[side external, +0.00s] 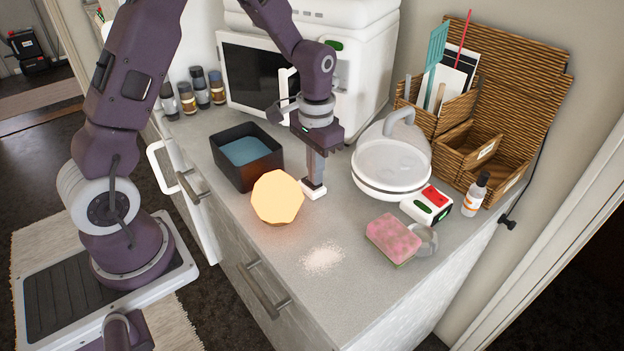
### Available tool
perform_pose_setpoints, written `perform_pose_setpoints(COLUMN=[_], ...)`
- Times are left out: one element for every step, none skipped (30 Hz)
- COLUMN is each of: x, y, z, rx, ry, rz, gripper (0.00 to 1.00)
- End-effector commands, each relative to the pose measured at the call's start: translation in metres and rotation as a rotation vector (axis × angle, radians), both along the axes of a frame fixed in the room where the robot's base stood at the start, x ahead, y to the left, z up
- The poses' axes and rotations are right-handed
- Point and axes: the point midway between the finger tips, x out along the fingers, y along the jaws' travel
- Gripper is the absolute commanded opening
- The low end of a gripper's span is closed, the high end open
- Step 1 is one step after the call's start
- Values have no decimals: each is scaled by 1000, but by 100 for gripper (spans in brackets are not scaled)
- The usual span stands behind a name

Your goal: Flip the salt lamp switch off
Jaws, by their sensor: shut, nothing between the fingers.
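The salt lamp (277,197) is a faceted globe glowing warm orange on the counter, left of centre. A small white block (313,193) sits just to its right. My gripper (315,180) is shut and points down with its fingertips over this block, at or very near its top. The fingers hide part of the block, and I cannot tell whether they touch it. A white box with a red top piece and green parts (427,205) stands farther right. I cannot tell from this view which one is the lamp's switch; no cord is visible.
A dark bin with blue contents (246,157) stands behind the lamp. A pink sponge (393,239), a small bottle (475,194) and wicker organiser (507,110) are farther right. White powder (322,258) lies on the front counter.

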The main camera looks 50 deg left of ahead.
Motion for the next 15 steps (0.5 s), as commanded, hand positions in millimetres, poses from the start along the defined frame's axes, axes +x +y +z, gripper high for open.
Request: perform_pose_setpoints(x=[0,0,0,0,0,0,0,0,0,0,0,0,0,0,0], y=[0,0,0,0,0,0,0,0,0,0,0,0,0,0,0], z=[-1,-1,-2,-2,-3,-3,-4,-4,-5,-5,-6,-6,-5,-4,0], rx=[0,0,0,0,0,0,0,0,0,0,0,0,0,0,0], ry=[1,1,1,1,1,1,1,1,1,1,1,1,1,0,-1], rz=[0,0,0,0,0,0,0,0,0,0,0,0,0,0,0], gripper=[0,0,0,0,0,0,0,0,0,0,0,0,0,0,0])
